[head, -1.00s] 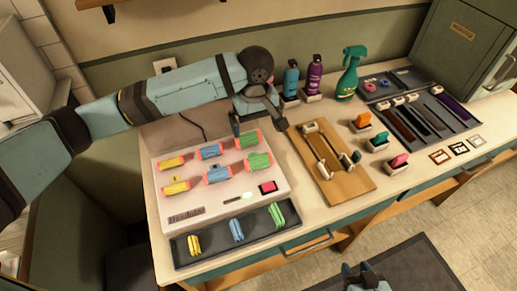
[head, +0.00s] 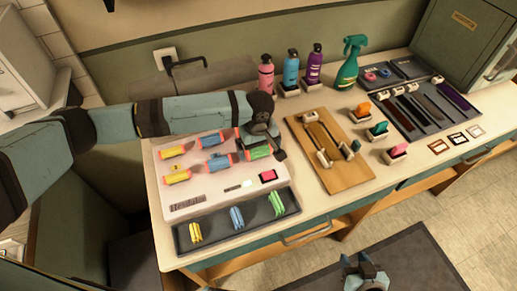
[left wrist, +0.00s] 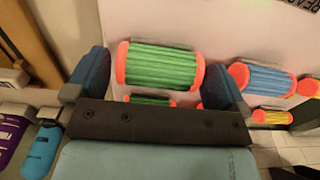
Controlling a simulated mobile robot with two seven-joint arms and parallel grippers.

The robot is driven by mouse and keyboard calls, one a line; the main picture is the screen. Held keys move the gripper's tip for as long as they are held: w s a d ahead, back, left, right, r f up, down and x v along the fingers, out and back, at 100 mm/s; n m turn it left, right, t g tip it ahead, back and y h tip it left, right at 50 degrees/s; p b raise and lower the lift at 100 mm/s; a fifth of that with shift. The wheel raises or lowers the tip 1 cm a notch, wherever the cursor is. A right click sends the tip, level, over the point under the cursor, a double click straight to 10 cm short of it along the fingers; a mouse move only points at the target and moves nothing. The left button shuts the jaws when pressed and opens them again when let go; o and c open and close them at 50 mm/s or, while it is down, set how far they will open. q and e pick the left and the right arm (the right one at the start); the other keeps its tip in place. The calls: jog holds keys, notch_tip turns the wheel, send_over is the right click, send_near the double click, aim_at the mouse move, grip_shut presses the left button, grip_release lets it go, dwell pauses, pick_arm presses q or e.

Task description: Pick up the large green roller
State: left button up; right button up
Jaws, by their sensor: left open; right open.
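The large green roller (head: 259,153), ribbed with orange end caps, lies in the near row of the white panel, at its right end. In the left wrist view the large green roller (left wrist: 160,67) lies between the spread fingertips of my left gripper (left wrist: 158,75). In the head view my left gripper (head: 262,145) is open just above and behind it, partly covering it. I cannot tell whether the fingers touch it. A smaller green roller (left wrist: 150,100) shows behind it, partly hidden by the gripper. My right gripper (head: 359,266) is open and empty at the bottom, away from the table.
Blue rollers (head: 217,163) and yellow rollers (head: 176,177) lie left on the white panel (head: 210,203). A dark tray (head: 255,214) with coloured pieces sits in front. A wooden board (head: 345,178) lies to the right. Bottles (head: 291,68) and a spray bottle (head: 349,65) stand behind.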

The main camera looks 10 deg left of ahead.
pick_arm(q)
jog(key=shift+c, duration=0.5)
jog(key=c, duration=0.7)
